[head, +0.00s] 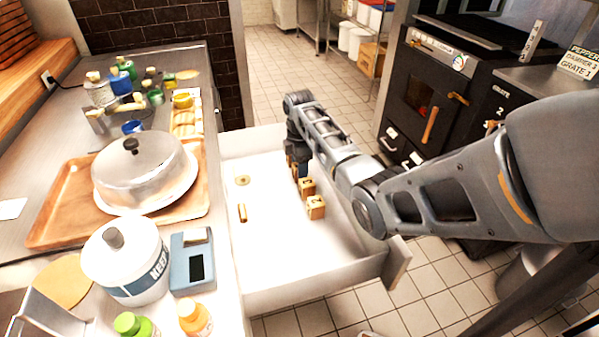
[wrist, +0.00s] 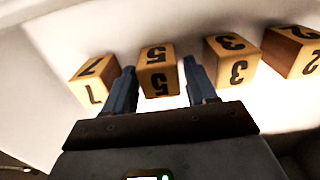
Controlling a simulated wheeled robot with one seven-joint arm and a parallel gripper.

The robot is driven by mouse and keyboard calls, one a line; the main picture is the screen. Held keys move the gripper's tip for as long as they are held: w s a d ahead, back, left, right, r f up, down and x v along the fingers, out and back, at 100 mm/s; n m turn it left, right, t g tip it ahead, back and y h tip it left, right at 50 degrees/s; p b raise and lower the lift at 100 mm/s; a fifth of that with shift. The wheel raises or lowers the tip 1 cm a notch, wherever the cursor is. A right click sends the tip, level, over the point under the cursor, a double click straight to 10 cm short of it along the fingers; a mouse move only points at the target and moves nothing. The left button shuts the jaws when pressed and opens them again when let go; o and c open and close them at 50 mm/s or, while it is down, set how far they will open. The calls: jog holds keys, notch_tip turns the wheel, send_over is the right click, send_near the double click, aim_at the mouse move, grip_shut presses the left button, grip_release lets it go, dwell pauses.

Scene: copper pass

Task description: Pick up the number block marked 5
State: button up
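The number block marked 5 (wrist: 158,82) is a yellow wooden cube with dark digits, standing in a row of similar blocks inside a white open drawer (head: 262,270). In the wrist view my gripper (wrist: 159,68) is open, with one blue-grey finger on each side of the 5 block. Whether the fingers touch the block I cannot tell. In the head view my arm reaches down into the drawer and hides part of the row, and I cannot make out which block there is the 5.
Blocks marked 7 (wrist: 94,80), 3 (wrist: 232,60) and 2 (wrist: 291,51) stand beside the 5. A small brass piece (head: 242,213) and a round disc (head: 242,181) lie on the drawer floor. The counter at left holds a domed tray (head: 139,172) and jars.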

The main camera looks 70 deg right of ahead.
jog(key=c, duration=0.7)
